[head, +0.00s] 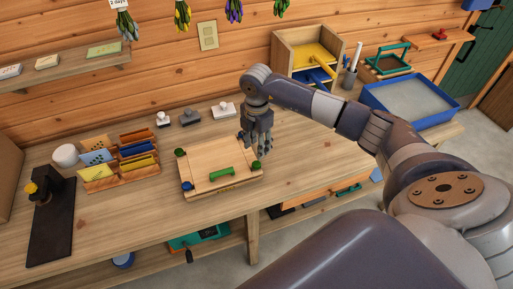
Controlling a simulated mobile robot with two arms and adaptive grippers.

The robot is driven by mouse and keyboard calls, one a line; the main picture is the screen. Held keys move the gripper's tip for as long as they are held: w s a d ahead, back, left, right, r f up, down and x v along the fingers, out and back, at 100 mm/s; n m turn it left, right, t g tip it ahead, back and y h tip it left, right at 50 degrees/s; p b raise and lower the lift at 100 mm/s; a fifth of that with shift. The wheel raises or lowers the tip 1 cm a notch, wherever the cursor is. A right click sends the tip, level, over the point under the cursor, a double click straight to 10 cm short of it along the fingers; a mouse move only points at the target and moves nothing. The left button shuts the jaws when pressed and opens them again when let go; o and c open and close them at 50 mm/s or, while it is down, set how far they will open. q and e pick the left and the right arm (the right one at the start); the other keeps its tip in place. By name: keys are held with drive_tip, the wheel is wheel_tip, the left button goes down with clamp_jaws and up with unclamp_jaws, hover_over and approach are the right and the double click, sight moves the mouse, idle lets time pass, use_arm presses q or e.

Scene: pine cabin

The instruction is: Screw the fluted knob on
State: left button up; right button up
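A flat wooden press (205,168) lies on the workbench, with a green bar handle (220,174) on top. A green knob (180,153) is at its back left corner, a blue knob (187,186) at its front left, and another green knob (257,166) at its front right. They are too small to tell which is fluted. My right gripper (258,148) points down over the back right corner and hides it. I cannot tell whether its fingers hold a knob. My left gripper is not in view.
Wooden racks (120,160) with coloured cards stand left of the press. Several stamps (190,117) sit behind it. A black stand (50,215) is at the far left. A blue tray (410,98) and a wooden cubby (305,52) are at right.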

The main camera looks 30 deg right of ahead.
sight(256, 164)
wheel_tip(256, 164, down, 9)
drive_tip(key=b, duration=0.6)
drive_tip(key=shift+a+r, duration=0.1)
drive_tip(key=shift+c, duration=0.2)
drive_tip(key=shift+w+r, duration=0.1)
drive_tip(key=shift+r, duration=0.15)
drive_tip(key=c, duration=0.4)
clamp_jaws()
drive_tip(key=m, duration=0.8)
drive_tip(key=shift+m, duration=0.4)
drive_tip(key=m, duration=0.4)
drive_tip(key=shift+a+m, duration=0.3)
drive_tip(key=shift+m, duration=0.4)
drive_tip(key=shift+d+f+m, duration=0.1)
drive_tip(key=shift+d+m, duration=0.05)
drive_tip(key=shift+m, duration=0.25)
drive_tip(key=shift+m+p, duration=0.3)
drive_tip(key=shift+m, duration=1.2)
drive_tip(key=shift+o, duration=1.8)
unclamp_jaws()
drive_tip(key=shift+d, duration=0.15)
